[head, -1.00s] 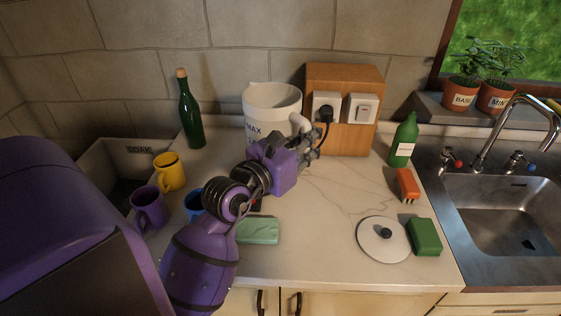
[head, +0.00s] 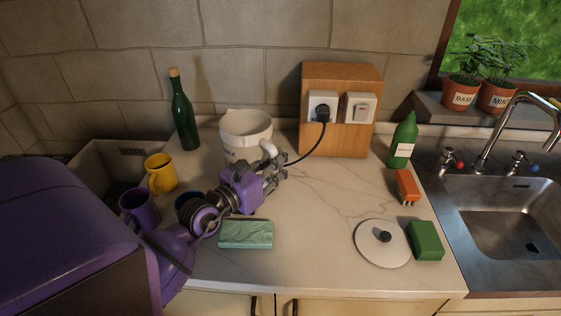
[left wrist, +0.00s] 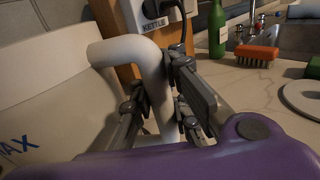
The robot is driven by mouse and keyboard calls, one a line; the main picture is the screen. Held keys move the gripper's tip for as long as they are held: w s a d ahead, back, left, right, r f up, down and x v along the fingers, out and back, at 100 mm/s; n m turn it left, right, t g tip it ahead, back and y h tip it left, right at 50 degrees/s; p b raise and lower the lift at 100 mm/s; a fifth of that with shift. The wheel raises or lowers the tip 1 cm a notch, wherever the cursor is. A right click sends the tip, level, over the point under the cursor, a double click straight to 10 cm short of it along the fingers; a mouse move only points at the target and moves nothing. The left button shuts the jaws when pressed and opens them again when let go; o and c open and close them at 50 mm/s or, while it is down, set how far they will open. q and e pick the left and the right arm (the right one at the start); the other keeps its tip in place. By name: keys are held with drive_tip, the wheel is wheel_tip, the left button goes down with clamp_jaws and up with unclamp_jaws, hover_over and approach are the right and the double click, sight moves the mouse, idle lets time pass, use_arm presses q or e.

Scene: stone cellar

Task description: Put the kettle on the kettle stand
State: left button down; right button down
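The white kettle (head: 243,128) stands upright at the back of the counter, left of the wooden socket block; its lid is off. It also shows in the left wrist view (left wrist: 50,100), with part of a "MAX" mark. My left gripper (head: 274,172) has its fingers on both sides of the kettle's handle (left wrist: 150,70), closed on it, as the left wrist view (left wrist: 160,105) shows. The kettle's underside is hidden behind my gripper and arm. I cannot make out the kettle stand; a black cable runs from the socket down behind the kettle. My right gripper is out of view.
A green bottle (head: 184,115), yellow mug (head: 161,175), purple mug (head: 140,208) and partly hidden blue mug are at left. A green cloth (head: 246,235) lies in front. The lid (head: 382,246), green sponge (head: 427,241) and orange brush (head: 406,187) lie right. The middle counter is clear.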

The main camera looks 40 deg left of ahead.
use_arm(q)
drive_tip(key=shift+r, duration=0.2)
drive_tip(key=shift+f, duration=0.2)
drive_tip(key=c, duration=1.7)
unclamp_jaws()
drive_tip(key=shift+f, duration=0.1)
drive_tip(key=s+b, duration=0.1)
drive_tip(key=s, duration=0.3)
drive_tip(key=s+a+b, duration=0.1)
drive_tip(key=s, duration=0.3)
drive_tip(key=s+b, duration=0.1)
drive_tip(key=s, duration=0.3)
drive_tip(key=shift+a+r, duration=0.15)
drive_tip(key=shift+r, duration=0.05)
